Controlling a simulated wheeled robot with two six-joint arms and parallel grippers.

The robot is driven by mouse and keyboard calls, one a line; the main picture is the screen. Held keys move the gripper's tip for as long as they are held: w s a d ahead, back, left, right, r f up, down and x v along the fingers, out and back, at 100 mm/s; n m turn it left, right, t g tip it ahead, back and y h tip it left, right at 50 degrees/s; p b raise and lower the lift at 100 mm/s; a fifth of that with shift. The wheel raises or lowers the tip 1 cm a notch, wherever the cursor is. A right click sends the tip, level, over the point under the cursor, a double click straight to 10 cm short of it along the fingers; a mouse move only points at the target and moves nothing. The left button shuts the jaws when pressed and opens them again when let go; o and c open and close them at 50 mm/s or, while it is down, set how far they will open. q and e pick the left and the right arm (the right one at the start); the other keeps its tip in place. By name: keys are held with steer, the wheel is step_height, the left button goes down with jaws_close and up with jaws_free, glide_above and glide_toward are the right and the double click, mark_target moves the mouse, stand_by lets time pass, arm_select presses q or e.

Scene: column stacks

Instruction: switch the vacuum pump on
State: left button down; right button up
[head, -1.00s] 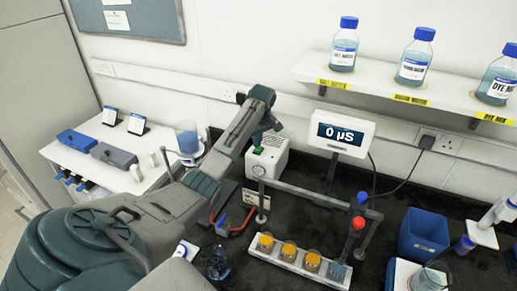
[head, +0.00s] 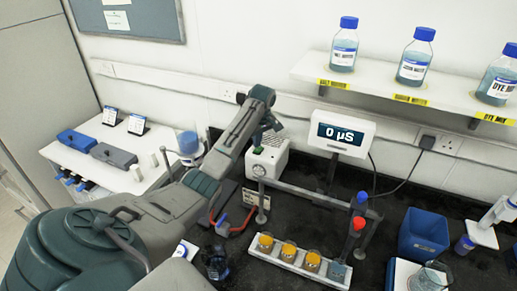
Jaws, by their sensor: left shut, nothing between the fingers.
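The vacuum pump appears to be the white box (head: 272,160) at the back of the black bench, with a vented face and a small green part (head: 258,150) on its top left. My left gripper (head: 261,138) points down just above the pump's top, close to the green part. It is shut with nothing held. Whether its tips touch the pump cannot be told at this size. The gripper and forearm hide part of the pump's top and the area behind it. My right gripper is not in view.
A white display (head: 341,134) reading 0 µS stands right of the pump. A blue bin (head: 423,235) is at right. Bottles line a shelf (head: 400,92) above.

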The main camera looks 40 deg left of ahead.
mark_target(257, 150)
arm_select(q)
steer(key=shift+f, duration=0.85)
stand_by(0.4)
steer(key=shift+r, duration=0.1)
step_height(257, 150, up, 2)
steer(key=shift+p, duration=0.3)
steer(key=shift+r, duration=2.4)
steer(key=shift+f, duration=0.1)
